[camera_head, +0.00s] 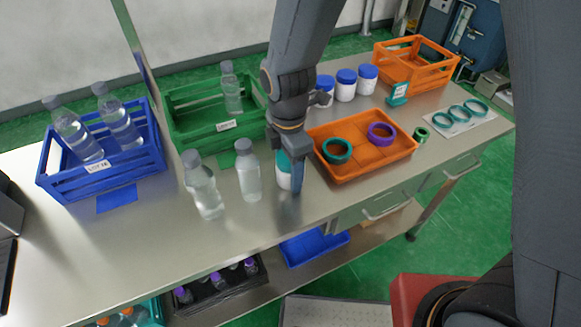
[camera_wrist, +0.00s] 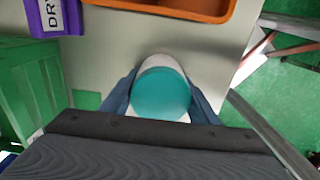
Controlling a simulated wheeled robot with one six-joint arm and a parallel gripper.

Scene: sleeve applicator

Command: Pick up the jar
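A white jar with a teal lid (camera_head: 283,172) stands upright on the steel table, partly hidden by my gripper (camera_head: 290,180). In the wrist view its teal lid (camera_wrist: 161,95) lies between the two blue-grey fingers of my gripper (camera_wrist: 161,92). One finger is on each side of the jar, close to its wall. I cannot tell whether both fingers touch it. The jar's lower part is hidden under the lid in the wrist view. Several other white jars with blue lids (camera_head: 346,84) stand at the back of the table.
An orange tray (camera_head: 345,176) with a teal and a purple ring is just right of the jar. Two clear bottles (camera_head: 248,171) stand close on its left. Green (camera_head: 185,133) and blue (camera_head: 60,185) crates hold bottles. A purple "DRY" sign (camera_wrist: 70,15) shows in the wrist view.

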